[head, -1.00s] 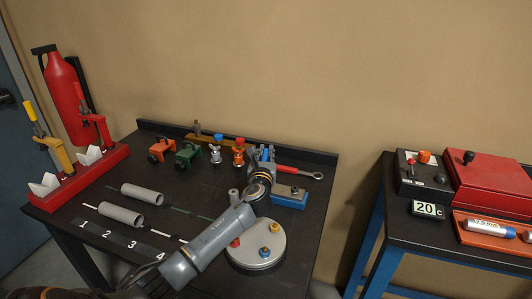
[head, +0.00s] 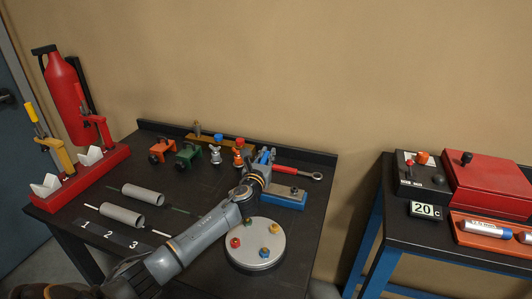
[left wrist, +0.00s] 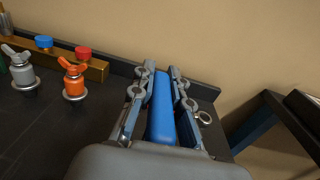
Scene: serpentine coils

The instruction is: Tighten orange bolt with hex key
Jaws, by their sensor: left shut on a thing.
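A round silver plate (head: 252,262) carries several coloured bolts near the table's front. The orange bolt (head: 275,228) is at its right back, with a blue bolt (head: 264,252) and a red bolt (head: 235,243) in front. My left gripper (head: 266,156) is behind the plate, near the back of the table, apart from the bolts. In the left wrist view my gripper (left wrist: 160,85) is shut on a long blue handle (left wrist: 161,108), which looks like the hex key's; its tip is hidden. My right gripper is out of view.
A blue block (head: 290,203) and a red-handled ring spanner (head: 298,172) lie right of my gripper. Orange and grey valves (left wrist: 74,82) stand left. Grey tubes (head: 122,215) lie at left. A second table (head: 400,230) stands beyond a gap.

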